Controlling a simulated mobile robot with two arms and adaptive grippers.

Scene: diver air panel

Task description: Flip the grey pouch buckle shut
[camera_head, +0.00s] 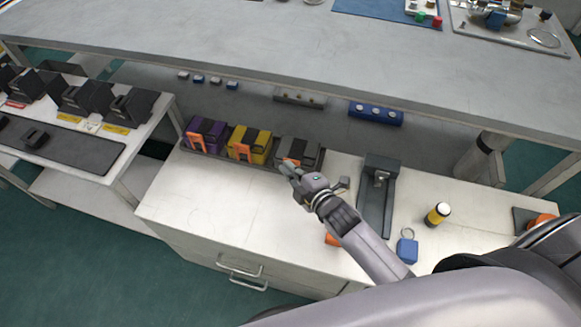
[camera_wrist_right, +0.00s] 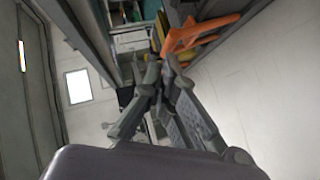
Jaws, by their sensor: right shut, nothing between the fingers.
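The grey pouch (camera_head: 298,150) stands at the right end of a row of three pouches on the white cabinet top. Its orange buckle (camera_head: 292,161) shows at its front, partly hidden by my right gripper (camera_head: 288,170). The right gripper is shut and empty, with its fingertips just in front of the buckle. In the right wrist view the shut fingertips (camera_wrist_right: 165,72) lie below and left of an orange buckle strap (camera_wrist_right: 200,36) that sticks out; contact cannot be told. My left gripper is not in view.
A purple pouch (camera_head: 206,135) and a yellow pouch (camera_head: 250,144) stand left of the grey one in a dark tray. A dark grey stand (camera_head: 377,190), a yellow-black cylinder (camera_head: 438,214) and a blue tag (camera_head: 407,250) are on the right. A shelf (camera_head: 300,55) overhangs behind. The cabinet's left front is clear.

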